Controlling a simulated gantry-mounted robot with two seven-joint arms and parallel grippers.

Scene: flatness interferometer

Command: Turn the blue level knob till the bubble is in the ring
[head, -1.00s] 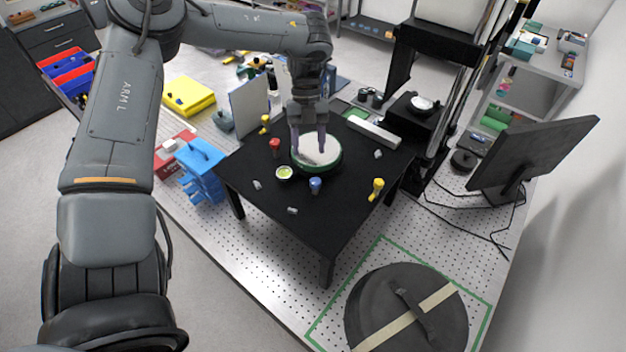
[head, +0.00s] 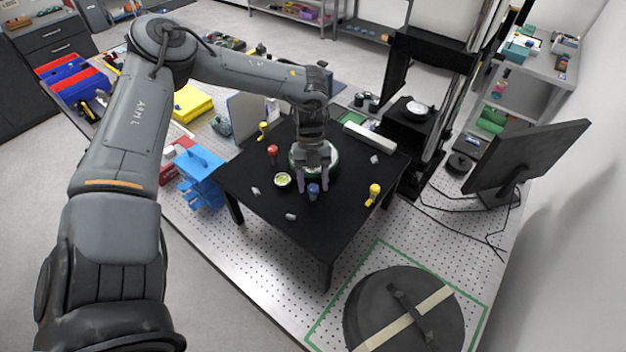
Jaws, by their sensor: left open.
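The blue level knob (head: 313,192) stands on the black table (head: 262,222), in front of the round green-rimmed white plate (head: 297,166). My left gripper (head: 313,187) is open and points down, with its fingertips on either side of the blue knob; I cannot tell whether they touch it. The round bubble level (head: 282,180) with a yellow-green face lies just left of the knob. The bubble and ring are too small to make out. The gripper hides part of the plate. My right gripper is not in view.
A red knob (head: 272,150) and yellow knobs (head: 374,190) stand on the table, with small grey pieces (head: 291,217). A white bar (head: 369,138) lies at the back. A monitor (head: 530,155) stands right, and a large dark round lid (head: 380,318) lies in front.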

